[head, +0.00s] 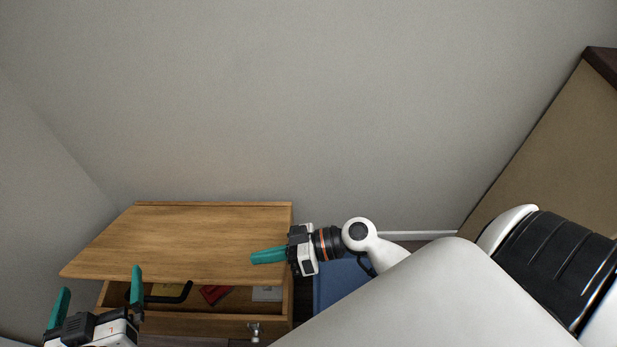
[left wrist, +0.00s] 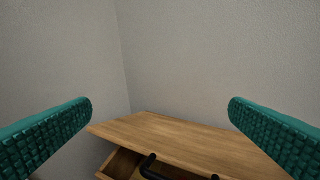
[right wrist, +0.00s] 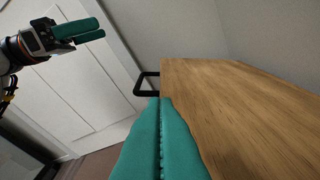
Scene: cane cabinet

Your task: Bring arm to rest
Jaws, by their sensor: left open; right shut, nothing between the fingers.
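My left gripper (head: 98,284) is at the lower left of the head view, in front of the wooden cabinet (head: 190,235). Its teal fingers are wide apart and empty, as the left wrist view (left wrist: 160,108) also shows. My right gripper (head: 254,258) is over the right part of the cabinet top, pointing left. Its fingers are pressed together with nothing between them in the right wrist view (right wrist: 163,102). I cannot tell whether they touch the wood. My left gripper also shows at the upper left of the right wrist view (right wrist: 102,28).
Below the cabinet top is an open compartment with a red item (head: 214,294) and a light grey item (head: 267,294). A black handle (head: 178,298) sticks out at the front. A blue object (head: 335,283) stands right of the cabinet. A tan furniture piece (head: 560,135) is far right.

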